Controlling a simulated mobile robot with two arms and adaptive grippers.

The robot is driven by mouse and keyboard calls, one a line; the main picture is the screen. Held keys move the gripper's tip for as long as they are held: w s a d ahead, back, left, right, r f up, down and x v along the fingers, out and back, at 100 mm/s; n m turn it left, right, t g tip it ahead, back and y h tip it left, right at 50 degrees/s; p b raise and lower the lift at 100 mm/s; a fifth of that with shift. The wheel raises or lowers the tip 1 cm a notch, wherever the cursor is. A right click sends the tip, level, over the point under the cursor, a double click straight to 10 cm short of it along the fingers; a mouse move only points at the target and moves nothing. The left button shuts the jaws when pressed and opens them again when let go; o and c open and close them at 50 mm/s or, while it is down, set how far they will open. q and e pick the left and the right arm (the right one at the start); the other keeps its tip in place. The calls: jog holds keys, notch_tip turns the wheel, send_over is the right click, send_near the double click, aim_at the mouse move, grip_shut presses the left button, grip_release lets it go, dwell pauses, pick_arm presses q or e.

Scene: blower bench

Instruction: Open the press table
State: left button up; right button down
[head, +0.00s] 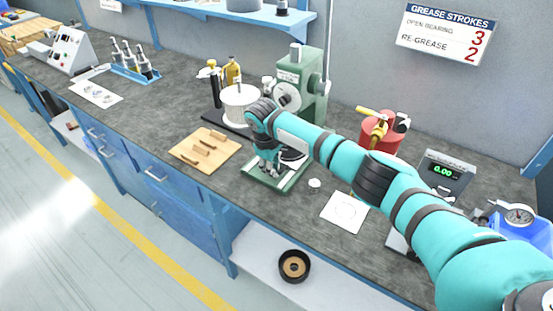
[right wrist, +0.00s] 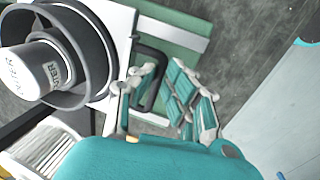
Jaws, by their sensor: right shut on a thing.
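The green press (head: 302,88) stands at the back of the bench, and my arm hides part of it. Its table is the low green-edged plate (head: 283,186) in front; it also shows in the right wrist view (right wrist: 172,38). A dark loop handle (right wrist: 152,54) is at the edge of that plate. My right gripper (head: 268,168) points down at the table, and in the right wrist view its fingers (right wrist: 160,88) are closed around the handle. A grey ring with a white lettered cylinder (right wrist: 35,70) sits beside the handle on the white plate. My left gripper is not in view.
A wooden board with blocks (head: 205,149) lies left of the press table. A white sheet (head: 344,211), a red can (head: 380,138) and a digital scale (head: 444,172) are to the right. A white spool (head: 239,104) stands behind. Bare bench shows in front of the board.

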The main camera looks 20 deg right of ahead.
jog(key=s+a+p, duration=0.4)
jog(key=a, duration=0.1)
jog(key=s+a+p, duration=0.2)
jog(key=a+p, duration=0.1)
jog(key=shift+s+r, duration=0.15)
jog(key=shift+r, duration=0.05)
jog(key=shift+s+a+f, duration=0.15)
jog(key=shift+s+a, duration=0.1)
jog(key=shift+a, duration=0.1)
jog(key=c, duration=1.4)
grip_release()
notch_tip(320, 180, up, 12)
jog(key=s+a, duration=0.1)
jog(key=shift+s+a+f, duration=0.15)
jog(key=shift+a, duration=0.2)
